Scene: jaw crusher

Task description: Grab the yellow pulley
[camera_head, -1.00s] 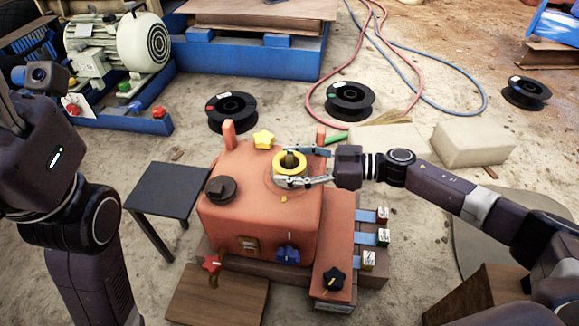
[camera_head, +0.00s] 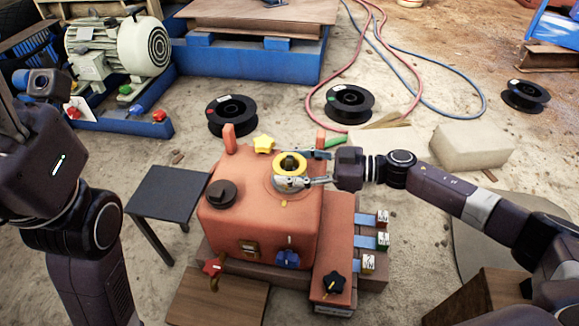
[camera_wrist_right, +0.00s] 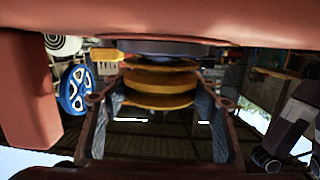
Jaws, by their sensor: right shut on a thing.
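The yellow pulley (camera_head: 290,161) sits on a dark post on top of the orange machine body (camera_head: 250,215). In the right wrist view, the yellow pulley (camera_wrist_right: 160,83) shows as stacked grooved discs between my two finger pads. My right gripper (camera_head: 291,174) reaches in from the right and is shut on the pulley, one finger on its near side and one on its far side. The far finger is partly hidden. The pulley is still at the post; I cannot see a gap under it. My left arm's wrist (camera_head: 40,160) is at the left edge; its jaws cannot be made out.
A yellow star knob (camera_head: 264,144), a black knob (camera_head: 221,194) and two upright orange posts stand on the machine top near the pulley. A small dark table (camera_head: 168,193) stands to the left. Black spools (camera_head: 231,114) and hoses lie on the floor behind.

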